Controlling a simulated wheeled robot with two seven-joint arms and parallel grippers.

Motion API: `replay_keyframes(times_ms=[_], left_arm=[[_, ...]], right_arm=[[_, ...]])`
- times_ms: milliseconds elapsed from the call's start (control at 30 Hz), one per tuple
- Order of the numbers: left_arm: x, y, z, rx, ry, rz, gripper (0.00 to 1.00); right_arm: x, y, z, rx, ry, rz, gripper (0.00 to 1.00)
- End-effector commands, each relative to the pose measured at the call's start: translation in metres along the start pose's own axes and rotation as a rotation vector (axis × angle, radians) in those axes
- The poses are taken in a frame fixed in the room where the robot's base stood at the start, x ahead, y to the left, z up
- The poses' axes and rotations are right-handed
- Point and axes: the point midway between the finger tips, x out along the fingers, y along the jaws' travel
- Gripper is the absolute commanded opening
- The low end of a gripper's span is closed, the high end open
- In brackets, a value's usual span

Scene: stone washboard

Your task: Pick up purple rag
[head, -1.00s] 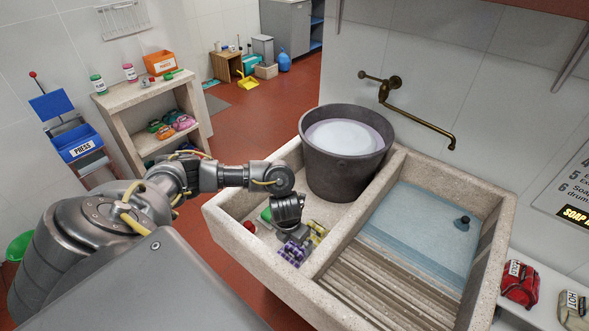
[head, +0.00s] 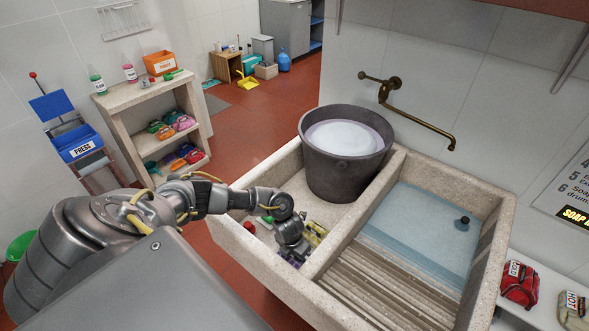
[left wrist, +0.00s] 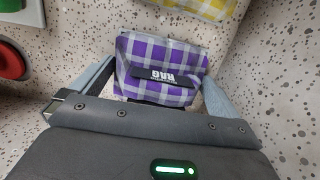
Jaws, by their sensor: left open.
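The purple checked rag (left wrist: 165,52) is a folded bundle with a dark label, lying on the speckled stone floor of the sink's left basin. In the left wrist view it sits between the two spread fingers of my left gripper (left wrist: 158,88). The gripper is open around the rag, and the dark palm hides the rag's near edge. In the head view the gripper (head: 293,257) points down over the rag (head: 288,259) and covers most of it. My right gripper is in neither view.
A yellow checked rag (head: 316,232) lies just behind the purple one. A green and red item (left wrist: 12,58) is at the left. A grey bucket (head: 344,165) of pale liquid stands at the basin's back. The divider (head: 350,225) borders a water basin (head: 420,232).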

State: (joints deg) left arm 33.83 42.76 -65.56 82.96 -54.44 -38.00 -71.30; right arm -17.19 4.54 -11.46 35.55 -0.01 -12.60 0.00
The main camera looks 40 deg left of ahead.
Motion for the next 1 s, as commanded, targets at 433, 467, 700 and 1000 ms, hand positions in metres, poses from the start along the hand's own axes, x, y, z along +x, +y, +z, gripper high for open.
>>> replay_keyframes(times_ms=[433,467,700,1000], left_arm=[[-0.001,0.000,0.000,0.000,0.000,-0.001,0.70],[-0.001,0.000,0.000,0.000,0.000,-0.001,0.70],[-0.004,0.000,0.001,0.001,-0.001,-0.001,0.70],[-0.044,0.000,0.008,0.003,-0.004,-0.003,0.70]], right_arm=[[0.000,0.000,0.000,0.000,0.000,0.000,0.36],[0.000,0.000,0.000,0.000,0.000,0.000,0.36],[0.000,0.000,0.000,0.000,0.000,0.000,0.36],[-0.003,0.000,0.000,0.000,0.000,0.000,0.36]])
